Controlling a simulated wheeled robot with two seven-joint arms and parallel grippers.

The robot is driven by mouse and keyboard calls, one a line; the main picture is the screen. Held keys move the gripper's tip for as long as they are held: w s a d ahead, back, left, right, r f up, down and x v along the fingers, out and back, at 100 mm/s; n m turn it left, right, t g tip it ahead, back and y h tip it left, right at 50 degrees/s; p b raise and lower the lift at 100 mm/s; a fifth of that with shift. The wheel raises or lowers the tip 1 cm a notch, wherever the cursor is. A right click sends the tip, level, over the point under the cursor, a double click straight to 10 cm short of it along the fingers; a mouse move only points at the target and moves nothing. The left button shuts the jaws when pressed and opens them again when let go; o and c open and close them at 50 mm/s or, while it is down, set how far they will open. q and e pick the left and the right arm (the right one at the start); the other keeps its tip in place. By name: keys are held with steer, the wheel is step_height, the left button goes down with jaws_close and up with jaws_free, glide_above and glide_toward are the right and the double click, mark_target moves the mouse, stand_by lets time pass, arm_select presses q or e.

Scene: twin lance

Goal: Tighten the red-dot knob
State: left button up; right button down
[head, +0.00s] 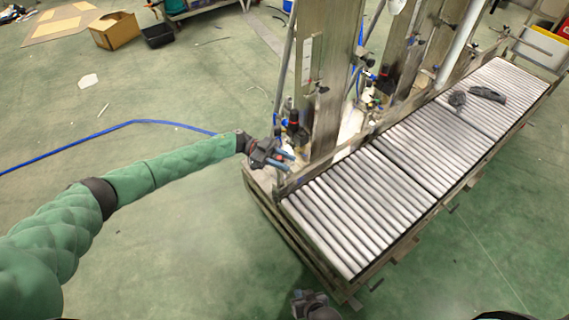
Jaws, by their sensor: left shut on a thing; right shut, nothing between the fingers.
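My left gripper (284,157) is at the near left corner of the conveyor frame, by the foot of a tall upright post (325,85). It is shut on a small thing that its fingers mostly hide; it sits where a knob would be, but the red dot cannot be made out. A black fitting with a little red (294,117) stands just above the gripper on the post. My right gripper (311,298) is low at the bottom edge, shut and empty, apart from the conveyor.
The roller conveyor (365,205) runs from the near middle to the far right, with dark items (487,93) on its far rollers. A cardboard box (115,31) and a black bin (158,36) stand far left. A blue hose (135,122) lies on open green floor.

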mark_target(275, 157)
arm_select(q)
steer(key=shift+m+g+y+b, duration=0.4)
steer(key=shift+g+b, duration=0.05)
steer(key=shift+g, duration=0.05)
steer(key=shift+s, duration=0.1)
steer(key=o, duration=1)
steer(key=shift+b+v, duration=0.6)
steer(key=shift+v, duration=3.3)
steer(key=shift+f, duration=0.1)
